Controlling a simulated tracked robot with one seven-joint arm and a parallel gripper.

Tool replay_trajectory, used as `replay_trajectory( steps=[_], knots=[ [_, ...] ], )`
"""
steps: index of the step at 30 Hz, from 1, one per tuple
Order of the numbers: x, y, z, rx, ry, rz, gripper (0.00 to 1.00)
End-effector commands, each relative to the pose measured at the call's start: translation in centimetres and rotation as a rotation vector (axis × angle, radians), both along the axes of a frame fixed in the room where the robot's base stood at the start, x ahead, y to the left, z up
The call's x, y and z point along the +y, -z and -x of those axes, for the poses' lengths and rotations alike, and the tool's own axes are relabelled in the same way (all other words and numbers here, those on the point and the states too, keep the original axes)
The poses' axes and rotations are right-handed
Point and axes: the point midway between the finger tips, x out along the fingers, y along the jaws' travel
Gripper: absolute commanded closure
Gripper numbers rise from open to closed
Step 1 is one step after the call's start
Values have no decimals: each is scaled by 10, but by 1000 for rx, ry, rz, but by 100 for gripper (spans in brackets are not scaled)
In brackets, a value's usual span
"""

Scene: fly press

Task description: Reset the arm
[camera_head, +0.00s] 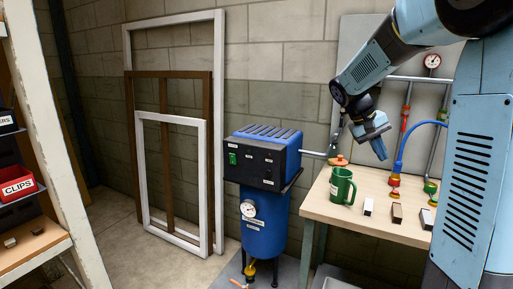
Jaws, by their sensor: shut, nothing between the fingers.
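My arm reaches in from the upper right, its blue and dark links angled down to the left. My gripper (379,149) hangs above the bench, pointing down, with its fingers together and nothing held. It is apart from the green mug (342,187) below and to its left. The fingertips are small in this view.
A wooden bench (325,210) holds the mug, several small blocks (397,213), and pipes with valves and a gauge (432,61). A blue machine (262,155) on a blue tank (265,228) stands left of it. Frames (203,190) lean on the wall. Shelving (55,150) stands far left.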

Motion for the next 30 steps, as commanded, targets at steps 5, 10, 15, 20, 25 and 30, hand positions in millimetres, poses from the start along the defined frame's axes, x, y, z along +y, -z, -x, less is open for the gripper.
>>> replay_trajectory(
  steps=[5, 10, 15, 20, 25, 30],
  knots=[
    [13, -9, 43, -75, -31, -125, 100],
    [30, -15, 82, -150, -67, -229, 100],
    [48, -18, 121, -230, -105, -317, 100],
    [65, -19, 156, -311, -139, -387, 100],
    [84, -16, 191, -400, -174, -447, 100],
    [101, -10, 221, -480, -206, -488, 100]
  ],
)
